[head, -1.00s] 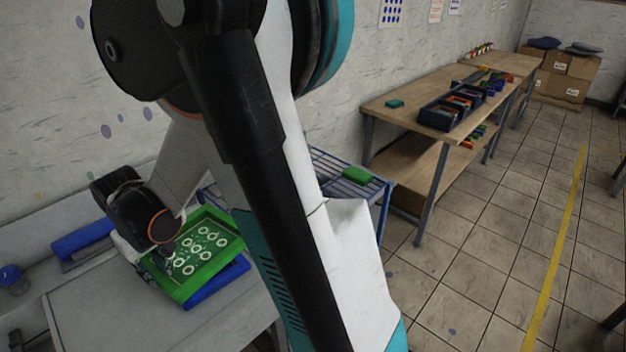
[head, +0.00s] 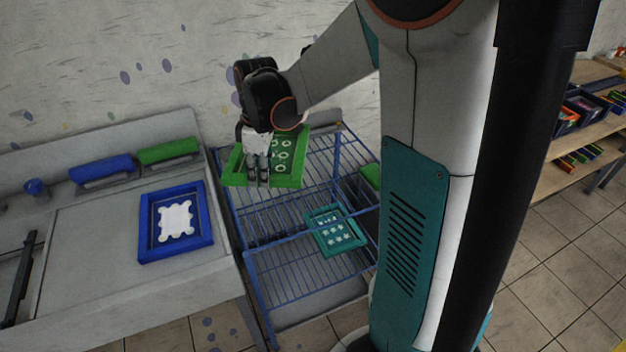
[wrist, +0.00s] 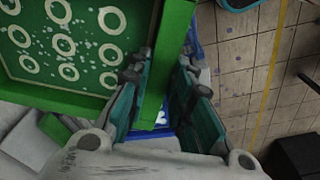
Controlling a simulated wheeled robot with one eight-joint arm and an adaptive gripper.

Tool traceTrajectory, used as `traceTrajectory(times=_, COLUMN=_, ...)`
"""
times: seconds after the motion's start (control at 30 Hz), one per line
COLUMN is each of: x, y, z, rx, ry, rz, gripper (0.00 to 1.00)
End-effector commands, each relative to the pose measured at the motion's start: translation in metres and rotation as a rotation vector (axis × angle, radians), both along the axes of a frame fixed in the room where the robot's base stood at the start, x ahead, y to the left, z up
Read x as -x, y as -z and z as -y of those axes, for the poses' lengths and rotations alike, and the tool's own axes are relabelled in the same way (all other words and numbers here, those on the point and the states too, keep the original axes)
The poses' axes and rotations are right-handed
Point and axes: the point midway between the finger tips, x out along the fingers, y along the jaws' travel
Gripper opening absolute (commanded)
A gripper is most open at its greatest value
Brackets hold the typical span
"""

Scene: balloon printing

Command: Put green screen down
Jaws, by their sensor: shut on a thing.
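The green screen (head: 234,172) is a green frame with white rings on its mesh. In the head view it is over the top of the blue wire rack, and I cannot tell whether it touches the rack. My gripper (head: 258,178) is shut on its near edge. In the wrist view the screen (wrist: 90,98) fills the upper left, with its frame edge between the fingers of my gripper (wrist: 160,95). Part of the screen is hidden behind my gripper.
The blue wire rack (head: 290,262) holds a teal screen (head: 335,232) on a lower shelf. A blue screen (head: 146,240) lies on the grey table (head: 90,235) at left. Blue (head: 100,168) and green (head: 168,151) squeegees are behind it. Shelves with bins (head: 582,105) stand at right.

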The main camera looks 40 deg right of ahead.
Motion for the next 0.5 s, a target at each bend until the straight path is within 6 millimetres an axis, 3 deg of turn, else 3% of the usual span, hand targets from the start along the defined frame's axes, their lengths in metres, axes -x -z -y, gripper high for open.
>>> traceTrajectory(times=0.1, x=0.011, y=-0.018, z=0.021, rx=-0.008, ry=-0.175, rz=0.004, gripper=0.00)
traceTrajectory(times=0.3, x=0.023, y=-0.036, z=0.040, rx=-0.021, ry=-0.402, rz=0.018, gripper=0.00)
traceTrajectory(times=0.5, x=0.027, y=-0.034, z=0.047, rx=-0.026, ry=-0.486, rz=0.023, gripper=0.00)
